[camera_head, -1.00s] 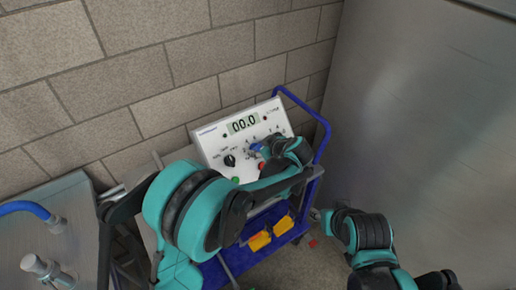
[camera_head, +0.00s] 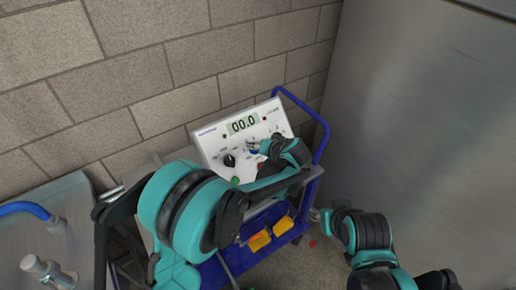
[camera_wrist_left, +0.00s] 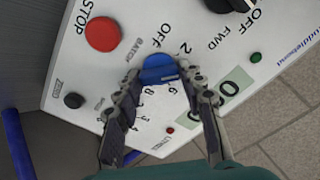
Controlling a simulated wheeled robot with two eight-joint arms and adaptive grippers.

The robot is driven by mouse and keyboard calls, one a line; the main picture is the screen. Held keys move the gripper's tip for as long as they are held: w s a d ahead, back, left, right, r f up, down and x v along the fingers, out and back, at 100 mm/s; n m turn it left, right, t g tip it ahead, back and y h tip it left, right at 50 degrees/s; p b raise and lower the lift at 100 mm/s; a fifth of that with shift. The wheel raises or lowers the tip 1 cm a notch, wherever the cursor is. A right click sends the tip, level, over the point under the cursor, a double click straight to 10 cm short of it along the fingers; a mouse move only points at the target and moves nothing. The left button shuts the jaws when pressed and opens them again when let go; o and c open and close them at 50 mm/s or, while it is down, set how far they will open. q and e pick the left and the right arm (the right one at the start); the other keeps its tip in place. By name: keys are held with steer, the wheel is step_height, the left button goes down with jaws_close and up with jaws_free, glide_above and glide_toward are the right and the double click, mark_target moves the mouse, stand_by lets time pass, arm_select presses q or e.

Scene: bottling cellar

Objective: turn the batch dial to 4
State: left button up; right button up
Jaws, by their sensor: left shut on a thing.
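The white control panel (camera_head: 215,147) stands on a blue cart, its display (camera_head: 242,123) reading 00.0. The blue batch dial (camera_wrist_left: 159,68) is below the word OFF in the left wrist view, with 2, 6 and 8 readable around it. The 4 is not readable, probably behind a finger. My left gripper (camera_wrist_left: 160,72) is shut on the dial, one finger on each side. I cannot tell which mark the dial points at. In the head view my left gripper (camera_head: 265,146) covers part of the panel. My right gripper (camera_head: 318,214) is low beside the cart, its jaws too small to judge.
A red STOP button (camera_wrist_left: 103,34) and a black knob (camera_wrist_left: 74,100) sit near the dial. Another black knob (camera_head: 230,160) is on the panel's left. The blue cart rail (camera_head: 318,120) rises at right. Yellow bins (camera_head: 259,240) stand on the lower shelf. A brick wall is behind.

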arm_select(q)
steer(key=shift+m, duration=2.3)
steer(key=o, duration=1.2)
steer(key=shift+c, duration=0.2)
steer(key=v, duration=1.2)
steer(key=shift+a, duration=0.1)
